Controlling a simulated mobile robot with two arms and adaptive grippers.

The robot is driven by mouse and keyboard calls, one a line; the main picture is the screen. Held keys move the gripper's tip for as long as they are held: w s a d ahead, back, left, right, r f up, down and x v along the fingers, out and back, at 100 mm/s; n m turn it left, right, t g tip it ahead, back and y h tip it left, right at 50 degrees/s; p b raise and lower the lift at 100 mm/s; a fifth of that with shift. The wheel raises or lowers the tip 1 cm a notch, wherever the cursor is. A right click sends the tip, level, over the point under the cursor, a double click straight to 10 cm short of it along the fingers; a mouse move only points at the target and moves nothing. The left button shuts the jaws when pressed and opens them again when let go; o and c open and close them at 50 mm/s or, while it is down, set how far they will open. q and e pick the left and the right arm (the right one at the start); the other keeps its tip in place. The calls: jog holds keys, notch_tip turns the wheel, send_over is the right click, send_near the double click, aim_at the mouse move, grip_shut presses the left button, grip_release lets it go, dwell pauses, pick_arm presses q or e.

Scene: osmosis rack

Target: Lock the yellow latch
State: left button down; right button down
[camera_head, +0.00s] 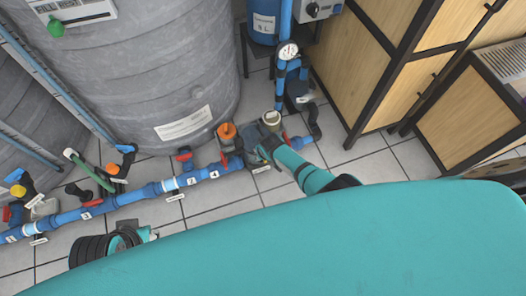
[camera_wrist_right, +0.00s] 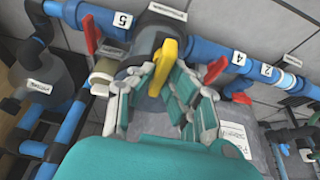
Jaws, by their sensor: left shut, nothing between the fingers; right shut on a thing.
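The yellow latch (camera_wrist_right: 164,64) is a lever on a dark grey valve body (camera_wrist_right: 147,42) on the blue pipe line. In the right wrist view it lies roughly crosswise to the pipe. My right gripper (camera_wrist_right: 158,92) has its teal-and-grey fingers on either side of the latch and is shut on it. In the head view my right gripper (camera_head: 263,144) is at the pipe fittings by the big tank, and the latch itself cannot be made out there. My left gripper (camera_head: 146,234) is shut and empty at lower left, apart from the pipes.
Red valve handles (camera_wrist_right: 92,33) and (camera_wrist_right: 214,70) flank the latch closely. A large grey tank (camera_head: 165,75) stands behind the pipe (camera_head: 150,190). A wooden cabinet (camera_head: 370,60) stands at right. Tiled floor (camera_head: 205,215) is open in front of the pipe.

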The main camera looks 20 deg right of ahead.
jog(key=c, duration=1.3)
grip_release()
jog(key=shift+c, duration=0.2)
jog(key=v, duration=1.2)
jog(key=shift+s, duration=0.1)
